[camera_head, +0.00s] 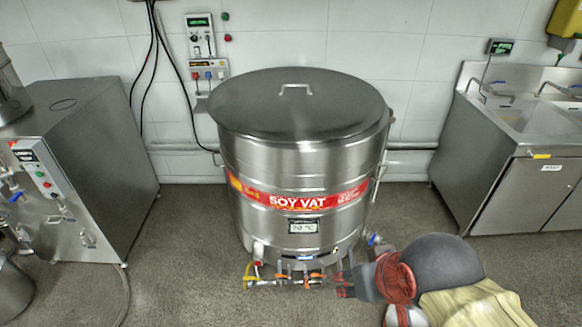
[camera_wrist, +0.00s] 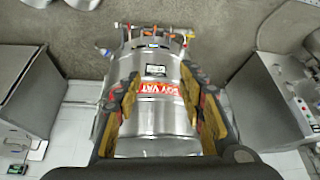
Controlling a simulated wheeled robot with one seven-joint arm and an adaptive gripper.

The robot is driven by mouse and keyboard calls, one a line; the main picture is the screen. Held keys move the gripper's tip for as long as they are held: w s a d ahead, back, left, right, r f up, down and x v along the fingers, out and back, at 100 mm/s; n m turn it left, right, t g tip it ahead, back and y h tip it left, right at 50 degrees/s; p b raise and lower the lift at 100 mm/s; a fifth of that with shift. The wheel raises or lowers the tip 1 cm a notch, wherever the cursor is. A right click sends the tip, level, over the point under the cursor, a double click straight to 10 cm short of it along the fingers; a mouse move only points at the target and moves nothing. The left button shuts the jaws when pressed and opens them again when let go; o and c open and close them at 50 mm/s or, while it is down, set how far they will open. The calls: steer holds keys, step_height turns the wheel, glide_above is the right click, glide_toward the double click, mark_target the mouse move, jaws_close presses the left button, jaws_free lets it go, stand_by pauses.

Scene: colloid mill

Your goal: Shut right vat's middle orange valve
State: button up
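The steel vat labelled SOY VAT (camera_head: 300,230) stands in the middle of the head view and shows inverted in the wrist view (camera_wrist: 155,130). Small valves with orange handles sit on a pipe along its base; one orange valve (camera_head: 308,277) is near the middle and another orange valve (camera_head: 281,277) is left of it. A yellow valve (camera_head: 248,272) is at the left end. My gripper (camera_head: 345,286) is low at the right of the valves, apart from the middle one as far as I can tell. In the wrist view its fingers (camera_wrist: 165,100) are spread with nothing between them.
A steel cabinet machine (camera_head: 95,170) stands left. A steel sink unit (camera_head: 510,170) stands right. Control boxes (camera_head: 205,50) and cables are on the tiled wall behind. Open floor (camera_head: 190,270) lies left of the vat.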

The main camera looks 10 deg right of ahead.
steer(key=c, duration=0.3)
stand_by(0.4)
